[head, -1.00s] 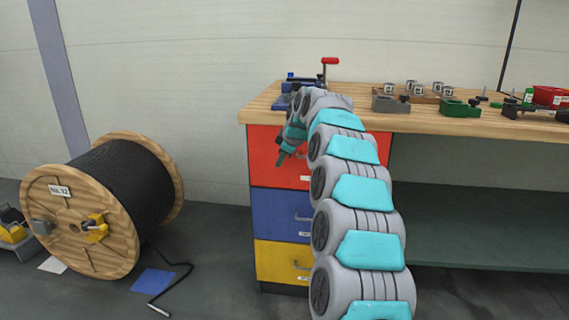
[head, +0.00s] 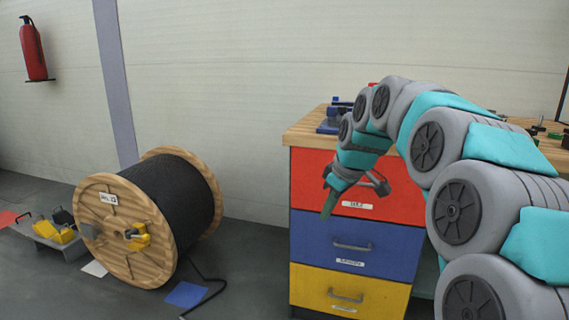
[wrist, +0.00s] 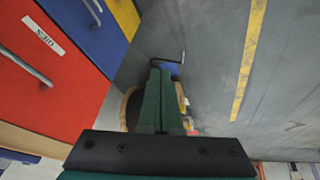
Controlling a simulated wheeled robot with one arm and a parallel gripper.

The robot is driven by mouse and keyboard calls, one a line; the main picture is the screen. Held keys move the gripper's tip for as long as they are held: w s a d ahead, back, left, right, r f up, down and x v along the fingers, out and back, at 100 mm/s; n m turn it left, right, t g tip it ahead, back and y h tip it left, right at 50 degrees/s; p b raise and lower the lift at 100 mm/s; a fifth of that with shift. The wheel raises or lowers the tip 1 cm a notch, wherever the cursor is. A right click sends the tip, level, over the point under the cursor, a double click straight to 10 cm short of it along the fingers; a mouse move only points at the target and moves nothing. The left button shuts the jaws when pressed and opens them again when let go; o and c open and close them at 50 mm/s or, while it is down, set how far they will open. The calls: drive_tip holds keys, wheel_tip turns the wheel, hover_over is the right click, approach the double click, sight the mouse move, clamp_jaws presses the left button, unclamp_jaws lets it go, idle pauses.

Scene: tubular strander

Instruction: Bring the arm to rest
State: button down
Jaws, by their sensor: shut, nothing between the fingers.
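My gripper (head: 328,203) hangs at the end of my bent arm, in front of the red drawer (head: 345,192) of the workbench cabinet in the head view. It points downward and is shut and empty. In the wrist view the fingers of my gripper (wrist: 163,90) lie together, with the floor beyond them. The red drawer (wrist: 42,70) and the blue drawer (wrist: 92,30) stand to their left there. Whether the gripper touches the drawer front cannot be told; it looks apart from it in the wrist view.
A cable reel (head: 150,218) stands on the floor at left, a blue sheet (head: 186,294) beside it. The wooden benchtop (head: 305,130) carries tools, partly hidden by my arm. A yellow drawer (head: 350,290) is lowest. A fire extinguisher (head: 33,50) hangs on the wall. A yellow floor line (wrist: 248,60) crosses open floor.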

drive_tip(key=s+d+f+m+g+h, duration=0.1)
drive_tip(key=s+f, duration=0.4)
drive_tip(key=s, duration=0.8)
drive_tip(key=s+d+f+m+g, duration=0.2)
drive_tip(key=s+f+m, duration=0.3)
drive_tip(key=s, duration=0.9)
drive_tip(key=s+d+f+m+g+h, duration=0.1)
drive_tip(key=s+f, duration=0.5)
drive_tip(key=s, duration=0.8)
drive_tip(key=m+g, duration=0.1)
drive_tip(key=m, duration=0.1)
drive_tip(key=shift+s+d+f+m+g+h, duration=0.2)
drive_tip(key=shift+d+f+m+g+h, duration=0.1)
drive_tip(key=shift+f+m, duration=0.1)
